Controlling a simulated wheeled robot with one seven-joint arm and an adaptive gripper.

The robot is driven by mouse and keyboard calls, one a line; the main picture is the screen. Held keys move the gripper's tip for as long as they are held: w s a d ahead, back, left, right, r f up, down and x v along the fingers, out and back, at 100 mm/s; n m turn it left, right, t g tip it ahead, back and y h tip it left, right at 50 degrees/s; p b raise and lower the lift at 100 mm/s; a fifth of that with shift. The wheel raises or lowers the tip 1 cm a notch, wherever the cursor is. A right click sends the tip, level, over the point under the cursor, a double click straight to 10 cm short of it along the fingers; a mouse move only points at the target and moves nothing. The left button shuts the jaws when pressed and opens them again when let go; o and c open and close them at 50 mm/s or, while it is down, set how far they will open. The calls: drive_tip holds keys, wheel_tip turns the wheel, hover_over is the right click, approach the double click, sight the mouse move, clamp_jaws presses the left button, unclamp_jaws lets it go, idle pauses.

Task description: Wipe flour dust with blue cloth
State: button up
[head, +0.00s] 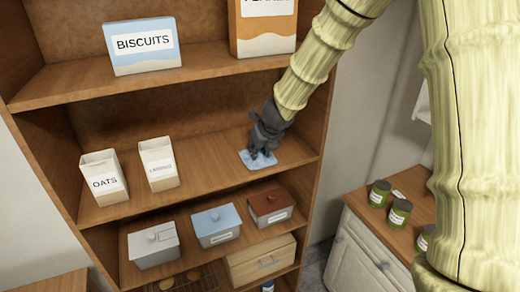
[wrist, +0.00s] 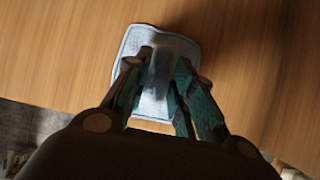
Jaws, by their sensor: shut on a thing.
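The blue cloth (head: 259,161) lies flat at the right part of the middle shelf. My gripper (head: 262,150) points down onto it and is shut on it. In the wrist view the cloth (wrist: 158,50) spreads out beyond my fingers (wrist: 157,100), on the wooden shelf (wrist: 60,50). The part of the cloth between the fingers is pinched and partly hidden. I cannot make out flour dust on the shelf (head: 215,180) in either view.
An OATS carton (head: 104,180) and another white carton (head: 158,165) stand at the left of the same shelf. A BISCUITS box (head: 143,45) stands above. Lidded boxes (head: 216,226) stand below. The shelf between cartons and cloth is clear. Green jars (head: 398,214) stand on a cabinet at right.

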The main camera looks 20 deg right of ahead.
drive_tip(key=shift+w+p, duration=0.6)
drive_tip(key=shift+w, duration=0.6)
drive_tip(key=shift+s, duration=0.15)
drive_tip(key=shift+s+f+b, duration=0.1)
drive_tip(key=shift+s+b, duration=0.95)
drive_tip(key=shift+s, duration=0.3)
drive_tip(key=shift+w, duration=0.1)
drive_tip(key=shift+w+p, duration=0.45)
drive_tip(key=shift+p, duration=0.1)
drive_tip(key=shift+w+p, duration=0.5)
drive_tip(key=shift+w, duration=0.45)
drive_tip(key=shift+s, duration=0.2)
